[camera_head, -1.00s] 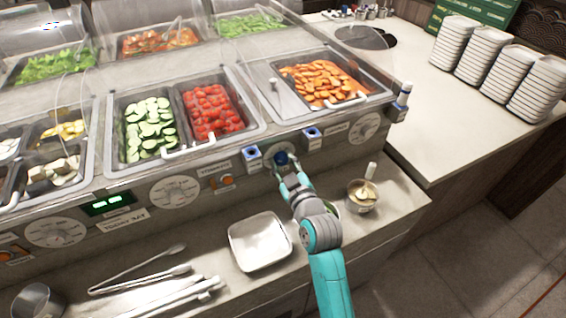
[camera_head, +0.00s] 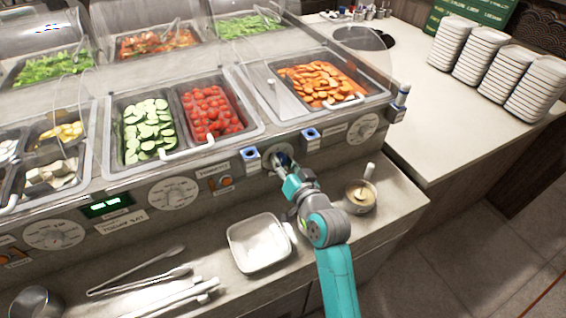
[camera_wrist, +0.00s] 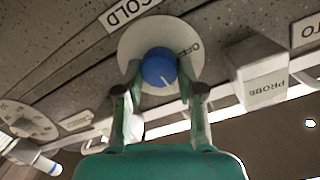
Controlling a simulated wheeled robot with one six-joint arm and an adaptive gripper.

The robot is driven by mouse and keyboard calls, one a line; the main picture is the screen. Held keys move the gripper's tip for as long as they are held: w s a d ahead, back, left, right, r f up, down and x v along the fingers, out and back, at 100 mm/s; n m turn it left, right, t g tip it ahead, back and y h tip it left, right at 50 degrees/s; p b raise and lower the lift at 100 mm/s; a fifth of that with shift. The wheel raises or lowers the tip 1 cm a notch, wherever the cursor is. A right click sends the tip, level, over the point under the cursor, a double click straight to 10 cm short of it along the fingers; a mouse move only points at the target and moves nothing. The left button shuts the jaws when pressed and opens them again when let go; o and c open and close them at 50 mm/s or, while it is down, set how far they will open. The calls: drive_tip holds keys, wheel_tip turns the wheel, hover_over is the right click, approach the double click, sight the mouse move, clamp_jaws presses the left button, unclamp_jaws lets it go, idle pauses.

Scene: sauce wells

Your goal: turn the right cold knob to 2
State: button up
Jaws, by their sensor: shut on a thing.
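The blue cold knob (camera_wrist: 158,66) sits on a round white dial plate (camera_wrist: 184,32) in the wrist view. A white mark on the knob points to the lower right, and "OFF" is printed on the plate at the knob's right. A "COLD" label (camera_wrist: 130,10) is beside the plate. My gripper (camera_wrist: 163,88) is shut on the knob, one finger on each side. In the head view, the knob (camera_head: 284,158) is mostly hidden by my gripper (camera_head: 281,164) at the counter's front panel. The numbers on the plate are not readable.
A white box marked "PROBE" (camera_wrist: 262,82) juts out right of the knob in the wrist view. In the head view, blue-fronted boxes (camera_head: 250,154) flank the knob.

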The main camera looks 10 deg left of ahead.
drive_tip(key=shift+m, duration=0.5)
idle(0.3)
drive_tip(key=o, duration=1.1)
drive_tip(key=shift+o, duration=0.2)
drive_tip(key=v, duration=1.2)
drive_tip(key=shift+d, duration=0.1)
